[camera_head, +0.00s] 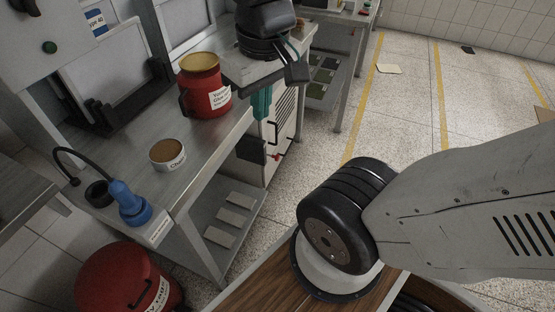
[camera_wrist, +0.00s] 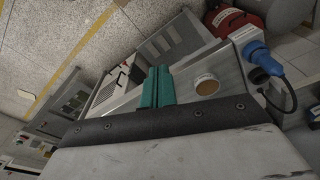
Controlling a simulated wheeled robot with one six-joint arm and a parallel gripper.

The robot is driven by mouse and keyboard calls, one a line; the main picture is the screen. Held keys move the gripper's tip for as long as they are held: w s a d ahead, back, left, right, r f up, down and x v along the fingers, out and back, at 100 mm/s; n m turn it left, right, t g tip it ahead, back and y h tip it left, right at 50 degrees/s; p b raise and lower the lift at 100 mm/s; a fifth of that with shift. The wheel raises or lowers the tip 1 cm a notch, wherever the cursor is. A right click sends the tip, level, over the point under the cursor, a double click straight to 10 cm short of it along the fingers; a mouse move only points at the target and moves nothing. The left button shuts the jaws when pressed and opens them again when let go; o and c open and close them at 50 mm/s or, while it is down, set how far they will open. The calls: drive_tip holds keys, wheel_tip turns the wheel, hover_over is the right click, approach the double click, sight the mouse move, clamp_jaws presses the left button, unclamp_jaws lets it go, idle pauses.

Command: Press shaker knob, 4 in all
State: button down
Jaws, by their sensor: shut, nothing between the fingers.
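My gripper (camera_head: 261,108) hangs at the top middle of the head view, its teal fingers pointing down beside the right end of the steel bench (camera_head: 205,128). The fingers are shut with nothing between them; they also show close together in the wrist view (camera_wrist: 158,86). A green round knob or button (camera_head: 50,47) is on a grey panel (camera_head: 75,22) at the upper left, well apart from my gripper. I cannot tell whether it belongs to the shaker. No other part is clearly recognisable as the shaker's knob.
A red can (camera_head: 206,92), a small brown-topped tin (camera_head: 167,153) and a blue plug (camera_head: 128,198) stand on the bench. A black stand (camera_head: 125,112) is behind them. A red bin (camera_head: 118,280) is on the floor at lower left. The floor at right is mostly clear.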

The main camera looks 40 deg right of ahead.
drive_tip(key=w+d+f+m+h, duration=0.1)
drive_tip(key=w+d+f, duration=0.7)
drive_tip(key=w+d, duration=0.45)
drive_tip(key=w+d+f+t+h, duration=0.1)
drive_tip(key=w+d+f, duration=0.4)
drive_tip(key=d+f, duration=0.4)
drive_tip(key=w+d+f+n+t, duration=0.1)
drive_tip(key=w+d+f, duration=0.45)
drive_tip(key=f, duration=0.45)
drive_tip(key=w+d+f+t+h, duration=0.1)
drive_tip(key=w+d+f, duration=0.3)
drive_tip(key=d+f, duration=0.55)
drive_tip(key=s+d+f+n+t, duration=0.1)
drive_tip(key=d+f+t, duration=0.15)
drive_tip(key=f, duration=0.55)
drive_tip(key=d+f+t, duration=0.2)
drive_tip(key=d+f, duration=0.1)
drive_tip(key=f, duration=0.5)
drive_tip(key=s+a+f+t+h, duration=0.2)
drive_tip(key=s+f, duration=0.6)
drive_tip(key=f, duration=0.4)
drive_tip(key=a+t, duration=0.1)
drive_tip(key=t, duration=0.1)
drive_tip(key=shift+f+n+t, duration=0.25)
drive_tip(key=shift+n+t, duration=0.05)
drive_tip(key=shift+t, duration=0.05)
drive_tip(key=shift+a, duration=0.1)
